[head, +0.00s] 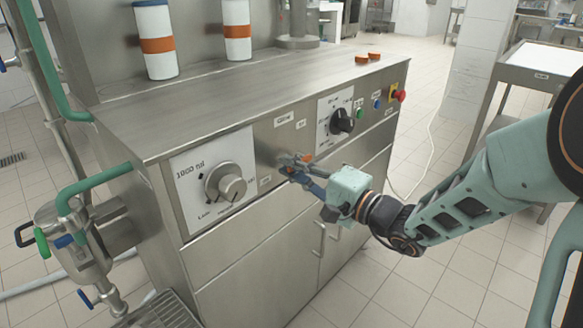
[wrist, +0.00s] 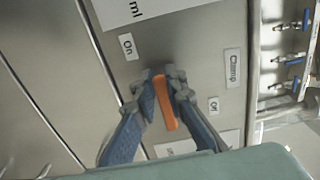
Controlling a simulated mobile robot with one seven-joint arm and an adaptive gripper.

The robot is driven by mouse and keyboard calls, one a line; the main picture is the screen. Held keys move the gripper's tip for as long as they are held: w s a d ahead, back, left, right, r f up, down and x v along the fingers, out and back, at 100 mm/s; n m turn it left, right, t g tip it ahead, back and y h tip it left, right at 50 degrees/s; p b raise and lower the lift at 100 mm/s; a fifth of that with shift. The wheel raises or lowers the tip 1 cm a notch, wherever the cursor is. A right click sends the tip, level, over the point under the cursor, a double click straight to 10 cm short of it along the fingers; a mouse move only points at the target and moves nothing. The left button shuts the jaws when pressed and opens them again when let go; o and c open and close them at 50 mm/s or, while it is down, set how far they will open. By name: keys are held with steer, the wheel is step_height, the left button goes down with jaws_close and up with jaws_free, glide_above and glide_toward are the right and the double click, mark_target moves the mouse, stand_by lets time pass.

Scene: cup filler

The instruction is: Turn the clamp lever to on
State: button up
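The clamp lever (wrist: 165,108) is a small orange handle on the steel front panel. In the wrist view it lies between my gripper's (wrist: 162,82) two blue-grey fingers, which close on it from both sides near its upper end. The lever's pivot is hidden.
A large volume dial (head: 231,186) is left of my gripper, and a black knob (head: 343,121) is to the upper right. A red emergency button (head: 399,95) is at the panel's right end. A hopper with green pipes (head: 75,245) stands at the left. Floor in front is clear.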

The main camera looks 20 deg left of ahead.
steer(key=o, duration=0.4)
steer(key=v, duration=1.2)
steer(key=shift+s+f, duration=0.1)
